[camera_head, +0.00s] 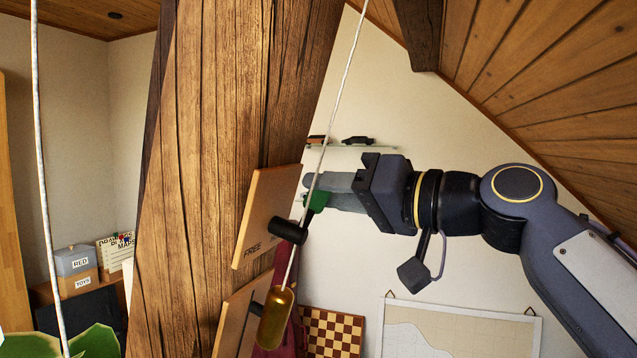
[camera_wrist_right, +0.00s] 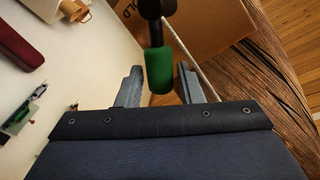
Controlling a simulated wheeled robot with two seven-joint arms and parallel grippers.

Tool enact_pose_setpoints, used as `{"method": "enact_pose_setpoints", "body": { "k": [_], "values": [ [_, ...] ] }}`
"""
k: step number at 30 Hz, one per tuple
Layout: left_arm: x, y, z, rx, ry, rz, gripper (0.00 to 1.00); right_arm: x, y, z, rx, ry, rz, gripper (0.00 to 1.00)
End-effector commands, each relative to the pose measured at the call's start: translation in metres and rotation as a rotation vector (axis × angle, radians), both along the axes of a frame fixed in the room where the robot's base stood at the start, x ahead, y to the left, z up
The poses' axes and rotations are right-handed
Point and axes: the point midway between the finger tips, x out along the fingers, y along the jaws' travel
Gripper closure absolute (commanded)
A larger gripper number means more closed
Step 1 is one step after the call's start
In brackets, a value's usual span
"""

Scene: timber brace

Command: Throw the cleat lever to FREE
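The cleat lever has a green grip (camera_head: 316,201) and a black hub (camera_head: 287,231) on a wooden plate (camera_head: 262,205) fixed to the timber post. The lever points up and right from its hub, away from the plate's lower lettering, which seems to read FREE. In the right wrist view the green grip (camera_wrist_right: 159,70) lies between the fingers of my right gripper (camera_wrist_right: 160,82), with a narrow gap on each side. The plate (camera_wrist_right: 215,25) there shows part of the word HOLD. My right gripper (camera_head: 314,190) is open around the grip. My left gripper is out of view.
A thick timber post (camera_head: 205,160) fills the middle left. A white rope (camera_head: 340,95) runs down past the lever to a brass weight (camera_head: 276,318) in front of a lower wooden plate (camera_head: 236,318). Another rope (camera_head: 40,130) hangs at the left.

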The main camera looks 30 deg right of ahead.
Motion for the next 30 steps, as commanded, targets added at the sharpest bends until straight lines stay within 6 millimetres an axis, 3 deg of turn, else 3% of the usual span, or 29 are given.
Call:
{"method": "enact_pose_setpoints", "body": {
  "k": [4,13,21,30],
  "values": [
    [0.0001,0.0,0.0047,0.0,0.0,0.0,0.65,0.0118,0.0061,0.0007,0.0,0.0,0.0,0.66],
    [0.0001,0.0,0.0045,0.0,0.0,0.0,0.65,0.0144,0.0076,-0.0001,-0.001,-0.001,-0.001,0.66],
    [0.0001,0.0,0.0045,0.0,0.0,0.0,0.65,0.0143,0.0075,-0.0002,-0.001,-0.001,-0.001,1.0],
    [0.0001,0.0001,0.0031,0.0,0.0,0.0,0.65,0.0144,0.0084,-0.0005,-0.007,-0.006,-0.001,1.0]
  ]
}}
